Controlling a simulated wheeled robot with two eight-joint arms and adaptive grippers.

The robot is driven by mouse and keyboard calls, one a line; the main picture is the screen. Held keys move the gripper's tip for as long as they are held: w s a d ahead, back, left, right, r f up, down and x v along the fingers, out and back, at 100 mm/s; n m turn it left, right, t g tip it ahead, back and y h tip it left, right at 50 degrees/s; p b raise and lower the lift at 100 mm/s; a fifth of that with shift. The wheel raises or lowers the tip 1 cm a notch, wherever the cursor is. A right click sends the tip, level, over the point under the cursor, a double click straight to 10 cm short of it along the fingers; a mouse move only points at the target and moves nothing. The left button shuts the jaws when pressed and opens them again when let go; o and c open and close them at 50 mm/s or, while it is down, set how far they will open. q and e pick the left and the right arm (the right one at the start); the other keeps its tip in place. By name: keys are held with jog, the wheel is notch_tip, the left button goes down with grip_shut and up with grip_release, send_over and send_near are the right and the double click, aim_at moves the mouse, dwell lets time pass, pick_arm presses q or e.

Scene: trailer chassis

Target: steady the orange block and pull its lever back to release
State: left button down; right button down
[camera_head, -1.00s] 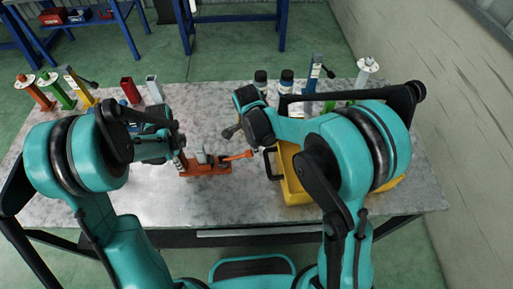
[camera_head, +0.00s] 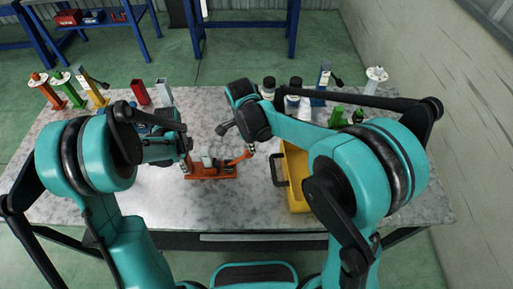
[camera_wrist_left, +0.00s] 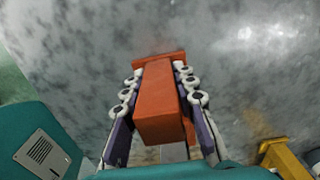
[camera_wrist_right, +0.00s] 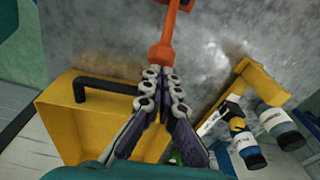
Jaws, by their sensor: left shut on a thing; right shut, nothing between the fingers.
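The orange block (camera_head: 212,173) lies on the grey table in the head view, with its orange lever (camera_head: 240,157) slanting up to the right. My left gripper (camera_head: 187,160) is shut on the block's upright left end; the left wrist view shows this orange post (camera_wrist_left: 158,105) between its fingers (camera_wrist_left: 158,88). My right gripper (camera_wrist_right: 160,82) is shut and empty. Its fingertips are right at the lever's rounded end (camera_wrist_right: 161,55) in the right wrist view; I cannot tell whether they touch. In the head view my right wrist covers most of that gripper.
A yellow case (camera_head: 296,192) with a black handle stands right of the lever, close beneath my right arm. Bottles (camera_head: 295,88) and a blue post (camera_head: 322,82) stand behind it. Red (camera_head: 140,92) and grey (camera_head: 164,92) posts stand at the back left. The front table surface is clear.

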pick_arm(q)
jog(key=shift+s+d, duration=0.1)
jog(key=shift+d, duration=0.3)
pick_arm(e)
jog(key=a, duration=0.1)
jog(key=a+r, duration=0.1)
jog(key=a, duration=0.2)
jog(key=shift+s+a+r, duration=0.1)
jog(key=shift+r, duration=0.15)
pick_arm(q)
jog(key=shift+s+a, duration=0.1)
pick_arm(e)
jog(key=a, duration=0.2)
jog(key=shift+s+a+r, duration=0.1)
jog(key=shift+a+r, duration=0.2)
jog(key=shift+a, duration=0.05)
jog(key=shift+r, duration=0.1)
pick_arm(q)
jog(key=shift+a, duration=0.15)
pick_arm(e)
jog(key=shift+d+r, duration=0.2)
jog(key=shift+r, duration=0.55)
jog(key=shift+r, duration=0.1)
